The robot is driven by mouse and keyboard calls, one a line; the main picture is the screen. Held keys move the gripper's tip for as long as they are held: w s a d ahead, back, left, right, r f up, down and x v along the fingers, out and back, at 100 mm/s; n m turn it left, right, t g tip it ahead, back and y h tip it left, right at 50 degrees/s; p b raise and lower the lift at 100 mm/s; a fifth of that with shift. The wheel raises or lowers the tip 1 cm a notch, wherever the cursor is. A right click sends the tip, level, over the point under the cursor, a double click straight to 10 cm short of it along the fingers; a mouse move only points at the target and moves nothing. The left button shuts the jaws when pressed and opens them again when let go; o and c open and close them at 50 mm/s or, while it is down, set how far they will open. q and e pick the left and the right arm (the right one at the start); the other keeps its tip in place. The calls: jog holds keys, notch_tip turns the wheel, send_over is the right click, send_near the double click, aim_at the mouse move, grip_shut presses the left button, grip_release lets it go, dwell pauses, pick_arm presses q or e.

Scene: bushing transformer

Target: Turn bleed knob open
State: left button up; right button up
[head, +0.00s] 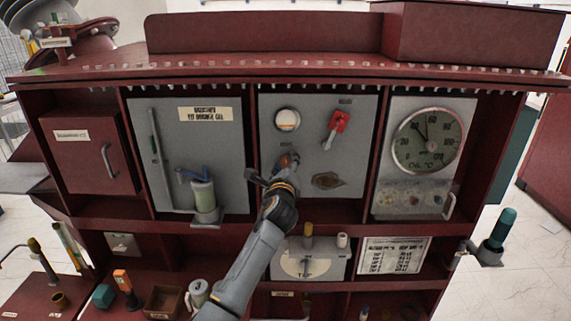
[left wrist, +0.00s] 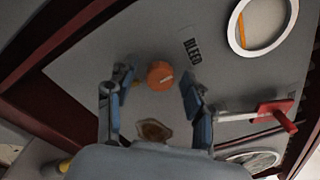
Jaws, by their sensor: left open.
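The bleed knob is a small orange round knob (left wrist: 160,76) with a pale pointer mark, on a grey panel. A dark label (left wrist: 192,50) reading BLEED is beside it. In the head view the knob is mostly hidden by my left gripper (head: 277,174), which is in front of the middle grey panel (head: 312,115). In the left wrist view the left gripper (left wrist: 152,88) is open, with its two blue-grey fingers on either side of the knob. I cannot tell whether either finger touches it. My right gripper is not in view.
A round white-rimmed gauge (head: 287,119) is above the knob. A red-handled valve (head: 337,125) is to its right and an amber oval window (head: 328,180) below right. A temperature dial (head: 427,140) is on the right panel. A blue-handled pump (head: 203,192) stands left.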

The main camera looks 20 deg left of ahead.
pick_arm(q)
grip_shut()
